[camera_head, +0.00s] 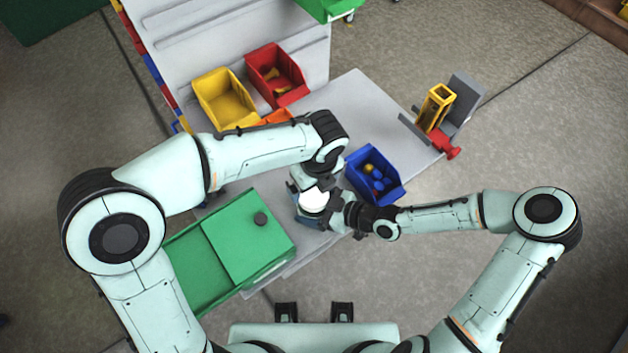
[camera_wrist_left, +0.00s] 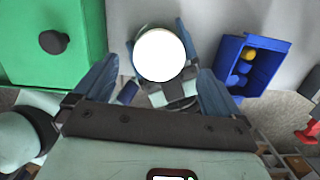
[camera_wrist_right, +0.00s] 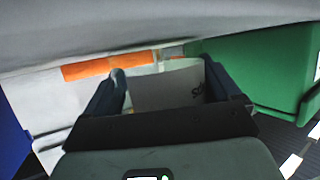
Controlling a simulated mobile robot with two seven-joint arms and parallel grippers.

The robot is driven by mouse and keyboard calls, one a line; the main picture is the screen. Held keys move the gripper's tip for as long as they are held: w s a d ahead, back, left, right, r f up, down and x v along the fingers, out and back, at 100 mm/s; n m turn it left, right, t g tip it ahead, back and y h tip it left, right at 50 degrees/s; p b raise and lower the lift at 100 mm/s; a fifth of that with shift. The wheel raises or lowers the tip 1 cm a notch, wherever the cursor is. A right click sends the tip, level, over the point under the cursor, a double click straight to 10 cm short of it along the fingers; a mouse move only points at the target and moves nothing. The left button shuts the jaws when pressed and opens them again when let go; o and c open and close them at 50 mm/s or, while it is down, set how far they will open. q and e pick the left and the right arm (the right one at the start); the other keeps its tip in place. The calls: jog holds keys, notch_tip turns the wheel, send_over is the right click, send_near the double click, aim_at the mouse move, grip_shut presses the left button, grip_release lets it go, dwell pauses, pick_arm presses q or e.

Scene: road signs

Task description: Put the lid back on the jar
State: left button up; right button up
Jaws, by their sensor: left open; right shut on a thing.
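A pale jar (camera_wrist_right: 160,90) with dark lettering on its side sits between the fingers of my right gripper (camera_wrist_right: 165,75), which is shut on it. In the left wrist view a plain white disc (camera_wrist_left: 160,55) with a thin rim faces the camera; it also shows in the head view (camera_head: 314,197). I cannot tell whether this disc is the lid or the jar's own top. My left gripper (camera_wrist_left: 159,68) is open, above the disc, with a blue finger on either side and gaps between. In the head view both grippers (camera_head: 308,184) (camera_head: 325,212) meet at the white thing.
A green box (camera_head: 240,240) with a black knob (camera_head: 261,218) stands left of the grippers. A blue bin (camera_head: 385,185) with small parts is close on the right. Yellow (camera_head: 222,98) and red bins (camera_head: 277,75) stand behind. A yellow and red device (camera_head: 437,115) is at the table's right.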

pick_arm(q)
jog(key=n, duration=0.5)
jog(key=shift+r, duration=0.2)
jog(key=n, duration=0.7)
jog(key=shift+a+r, duration=0.1)
jog(key=shift+r, duration=0.1)
jog(key=n, duration=0.4)
jog(key=shift+r+n, duration=0.2)
jog(key=shift+n, duration=0.2)
jog(key=n, duration=0.7)
jog(key=shift+r+g, duration=0.2)
jog(key=shift+g, duration=0.1)
jog(key=n, duration=0.4)
jog(key=shift+r, duration=0.15)
jog(key=n, duration=0.7)
jog(key=shift+r+h, duration=0.25)
jog(key=shift+h, duration=0.05)
jog(key=n, duration=0.5)
jog(key=shift+w+r, duration=0.1)
jog(key=shift+r, duration=0.1)
jog(key=n, duration=0.6)
jog(key=shift+r+g, duration=0.2)
jog(key=shift+g, duration=0.1)
